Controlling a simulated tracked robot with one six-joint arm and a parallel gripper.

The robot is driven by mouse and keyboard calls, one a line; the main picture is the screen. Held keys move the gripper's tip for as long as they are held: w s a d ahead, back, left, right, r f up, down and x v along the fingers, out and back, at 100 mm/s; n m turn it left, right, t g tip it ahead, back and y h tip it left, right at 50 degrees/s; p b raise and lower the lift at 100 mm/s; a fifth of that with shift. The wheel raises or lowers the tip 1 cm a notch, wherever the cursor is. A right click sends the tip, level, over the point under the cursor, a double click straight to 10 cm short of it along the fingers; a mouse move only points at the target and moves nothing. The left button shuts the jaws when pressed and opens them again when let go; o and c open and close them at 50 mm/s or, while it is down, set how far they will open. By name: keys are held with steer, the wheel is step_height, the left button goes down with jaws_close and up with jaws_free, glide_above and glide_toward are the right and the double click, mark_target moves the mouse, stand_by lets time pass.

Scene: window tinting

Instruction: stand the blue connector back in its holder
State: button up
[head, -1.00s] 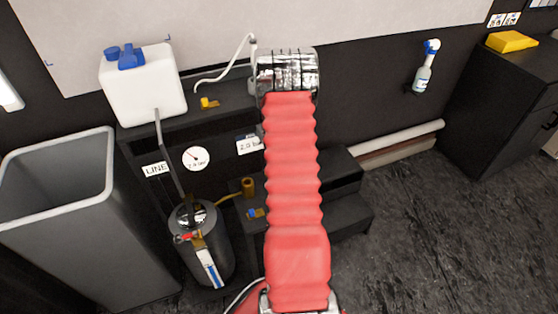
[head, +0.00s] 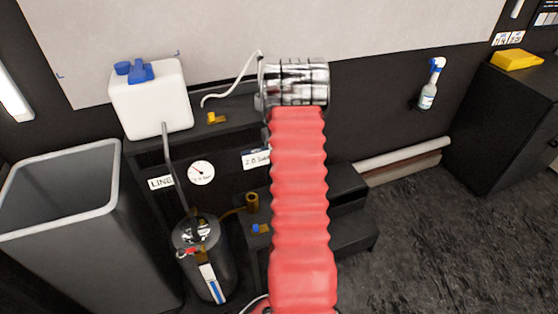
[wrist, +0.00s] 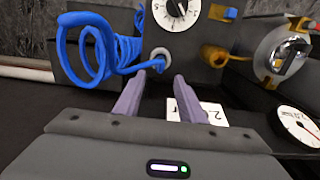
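My gripper (wrist: 159,78) shows in the wrist view as two purple fingers, apart, with no object visible between them. The fingertips are near a grey round fitting (wrist: 161,60) that meets the end of a blue coiled hose (wrist: 98,45). I cannot tell whether they touch it. A small blue-and-orange piece (wrist: 222,12) lies farther up on the dark unit, beside a brass cup-like fitting (wrist: 214,55). Which of these blue parts is the connector, and which fitting is its holder, is unclear. In the head view my red-sleeved arm hides the gripper and the coil.
A round gauge (head: 201,173) and a white tank (head: 152,100) are at the left on a dark stand. A grey bin (head: 60,190) and a metal canister (head: 203,262) stand nearby. Rolls (head: 400,160) lie along the wall. The floor at right is clear.

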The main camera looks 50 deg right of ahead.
steer(key=w+a+r+n+t+h, duration=0.1)
steer(key=w+a+r+n+t, duration=0.15)
steer(key=a+r, duration=2.1)
steer(key=s+a+r+n+t, duration=0.1)
steer(key=s+a+n, duration=0.1)
steer(key=s+a, duration=0.6)
steer(key=s+a+r+n+t+y, duration=0.1)
steer(key=s+a, duration=0.7)
steer(key=a, duration=0.8)
steer(key=shift+a+r+n+t, duration=0.2)
steer(key=shift+r+n+t, duration=0.15)
steer(key=shift+r+t, duration=0.3)
steer(key=shift+r, duration=0.1)
